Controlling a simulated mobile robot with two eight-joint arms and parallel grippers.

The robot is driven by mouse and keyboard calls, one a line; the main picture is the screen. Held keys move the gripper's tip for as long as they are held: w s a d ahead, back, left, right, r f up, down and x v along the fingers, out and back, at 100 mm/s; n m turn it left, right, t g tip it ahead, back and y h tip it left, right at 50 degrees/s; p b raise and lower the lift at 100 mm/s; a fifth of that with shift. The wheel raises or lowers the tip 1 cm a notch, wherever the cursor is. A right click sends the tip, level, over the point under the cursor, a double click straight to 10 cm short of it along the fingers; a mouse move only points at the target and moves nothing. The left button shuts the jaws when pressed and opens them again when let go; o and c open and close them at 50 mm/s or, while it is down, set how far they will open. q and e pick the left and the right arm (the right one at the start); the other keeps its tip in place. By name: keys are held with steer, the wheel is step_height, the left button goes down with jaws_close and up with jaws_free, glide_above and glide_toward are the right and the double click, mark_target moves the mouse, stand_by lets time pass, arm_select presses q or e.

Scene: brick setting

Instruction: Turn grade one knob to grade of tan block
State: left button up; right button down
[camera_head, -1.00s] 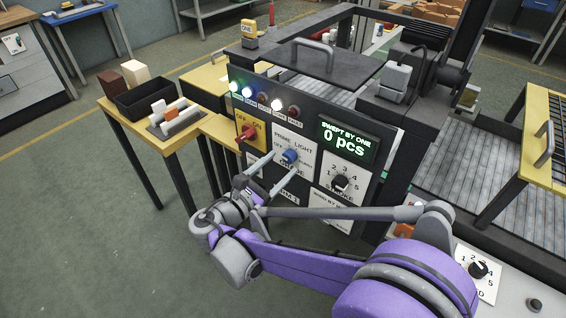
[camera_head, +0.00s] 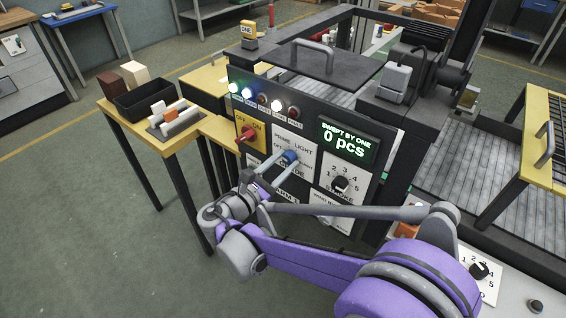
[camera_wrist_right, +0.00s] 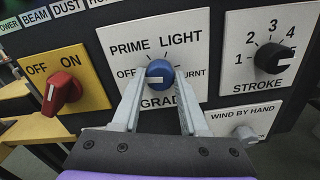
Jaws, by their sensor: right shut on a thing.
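The blue grade knob (camera_head: 290,157) sits on the white GRADE plate of the dark front panel. In the right wrist view the knob (camera_wrist_right: 160,73) is ringed by the words OFF, PRIME, LIGHT and a partly covered BURNT. Its pale mark seems to point left, toward OFF. My right gripper (camera_wrist_right: 158,88) is shut on the knob, one finger at each side; in the head view the gripper (camera_head: 283,163) reaches up from below. A small orange-tan block (camera_head: 171,113) lies among white pieces on a grey holder on the yellow side table. My left gripper is not in view.
A red OFF/ON knob (camera_wrist_right: 62,91) is left of the grade knob and a black STROKE knob (camera_wrist_right: 273,57) is right. A green display (camera_head: 347,142) reads 0 pcs. A black bin (camera_head: 150,97), with brown and cream blocks behind it, stands on the yellow table (camera_head: 122,117).

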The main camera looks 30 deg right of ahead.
steer(key=shift+m, duration=0.4)
steer(key=m+p, duration=0.1)
steer(key=m, duration=0.3)
steer(key=m+p, duration=0.1)
steer(key=m, duration=0.5)
stand_by(0.5)
steer(key=shift+c, duration=2.2)
jaws_free()
steer(key=shift+a, duration=0.1)
steer(key=v, duration=1)
steer(key=shift+s+a+p, duration=0.2)
steer(key=shift+a+p, duration=0.05)
steer(key=shift+p, duration=0.15)
